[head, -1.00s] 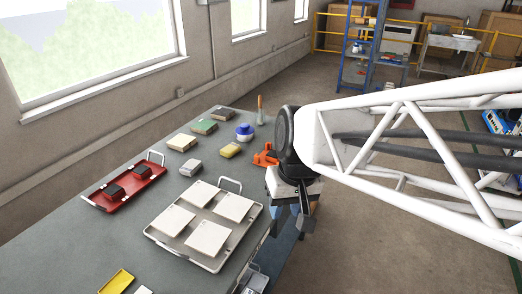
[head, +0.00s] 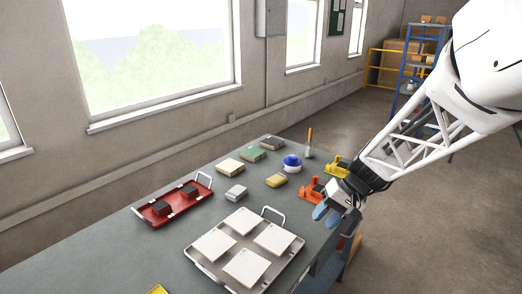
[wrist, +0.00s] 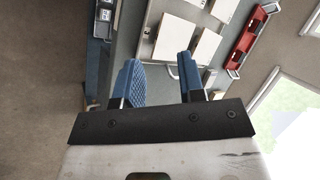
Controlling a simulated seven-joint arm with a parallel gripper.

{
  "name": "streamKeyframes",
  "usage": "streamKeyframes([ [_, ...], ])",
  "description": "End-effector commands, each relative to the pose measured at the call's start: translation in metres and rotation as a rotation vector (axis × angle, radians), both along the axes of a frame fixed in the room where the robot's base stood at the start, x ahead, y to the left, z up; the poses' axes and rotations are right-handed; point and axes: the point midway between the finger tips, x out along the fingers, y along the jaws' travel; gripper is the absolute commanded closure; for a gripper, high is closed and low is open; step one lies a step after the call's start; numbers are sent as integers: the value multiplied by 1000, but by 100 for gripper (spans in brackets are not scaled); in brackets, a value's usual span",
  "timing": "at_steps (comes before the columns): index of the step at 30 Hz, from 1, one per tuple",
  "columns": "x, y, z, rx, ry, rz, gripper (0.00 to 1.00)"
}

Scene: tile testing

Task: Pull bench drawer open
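The bench (head: 110,255) has a grey top and a blue side. In the wrist view, a dark compartment with light grey items (wrist: 103,18) shows at the bench's edge, upper left; it looks like a drawer, but how far out it stands is unclear. No drawer handle shows clearly in the head view. My gripper (head: 326,215) has blue fingers and is over the bench's right edge, beside the tile tray. In the wrist view, my gripper (wrist: 158,62) has its fingers apart with nothing between them.
A grey tray (head: 206,270) with several pale tiles lies on the bench. A red tray (head: 172,213) with dark blocks is behind it. Orange (head: 311,192) and yellow (head: 337,167) fixtures stand close to my gripper. The floor right of the bench (head: 430,235) is clear.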

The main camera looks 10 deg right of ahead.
Motion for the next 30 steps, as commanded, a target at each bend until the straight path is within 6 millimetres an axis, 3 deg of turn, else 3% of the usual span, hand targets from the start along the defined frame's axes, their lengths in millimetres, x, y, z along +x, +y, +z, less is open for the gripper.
streamKeyframes([
  [17,87,-68,-65,279,-41,-138,64],
  [30,142,-139,-129,460,-137,-278,64],
])
